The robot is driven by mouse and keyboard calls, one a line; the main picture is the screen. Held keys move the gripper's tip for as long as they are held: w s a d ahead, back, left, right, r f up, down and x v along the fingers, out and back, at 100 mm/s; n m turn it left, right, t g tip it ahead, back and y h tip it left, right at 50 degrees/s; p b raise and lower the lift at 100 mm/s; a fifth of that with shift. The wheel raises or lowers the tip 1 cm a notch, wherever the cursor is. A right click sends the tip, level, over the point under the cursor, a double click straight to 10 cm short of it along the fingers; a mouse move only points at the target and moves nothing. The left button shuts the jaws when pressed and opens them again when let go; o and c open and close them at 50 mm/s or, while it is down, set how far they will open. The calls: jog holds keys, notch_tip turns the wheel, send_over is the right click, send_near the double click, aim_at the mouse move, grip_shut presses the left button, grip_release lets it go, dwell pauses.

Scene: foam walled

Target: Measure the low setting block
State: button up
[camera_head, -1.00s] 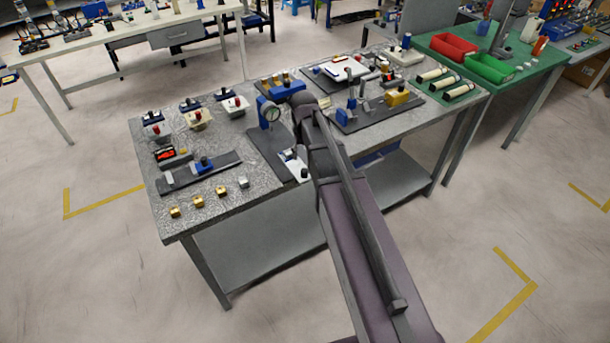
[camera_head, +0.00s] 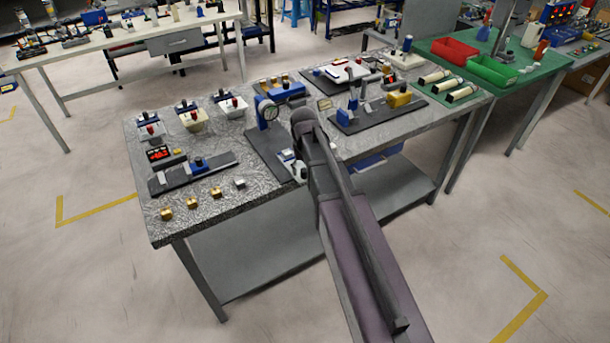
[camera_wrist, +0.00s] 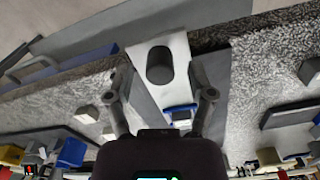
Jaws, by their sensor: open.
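Three brass blocks (camera_head: 192,203) and a grey block (camera_head: 240,183) stand in a row at the table's front left; I cannot tell which is the low setting block. Behind them is a gauge with a round dial and blue body (camera_head: 267,112) on a dark base plate (camera_head: 266,150). My gripper (camera_wrist: 165,98) is open in the wrist view, fingers apart, with no object visibly held. A pale plate with a dark round part (camera_wrist: 160,65) shows beyond the fingers. In the head view my arm hides most of the gripper, near the gauge's base plate.
The grey speckled table (camera_head: 225,155) also carries a dark rail with a blue slider (camera_head: 197,165), a red display (camera_head: 158,153) and several switch boxes (camera_head: 233,106). A dark fixture plate with a yellow block (camera_head: 398,99) lies right of my arm. Clear floor lies in front.

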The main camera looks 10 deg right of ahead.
jog(key=shift+f, duration=0.45)
jog(key=shift+c, duration=0.2)
jog(key=c, duration=0.9)
jog(key=w+a, duration=0.1)
jog(key=w, duration=0.3)
jog(key=w+a, duration=0.1)
jog(key=w, duration=0.3)
jog(key=w+a, duration=0.2)
jog(key=w, duration=0.3)
jog(key=shift+a, duration=0.1)
jog(key=o, duration=0.9)
jog(key=shift+o, duration=0.2)
jog(key=shift+s, duration=0.1)
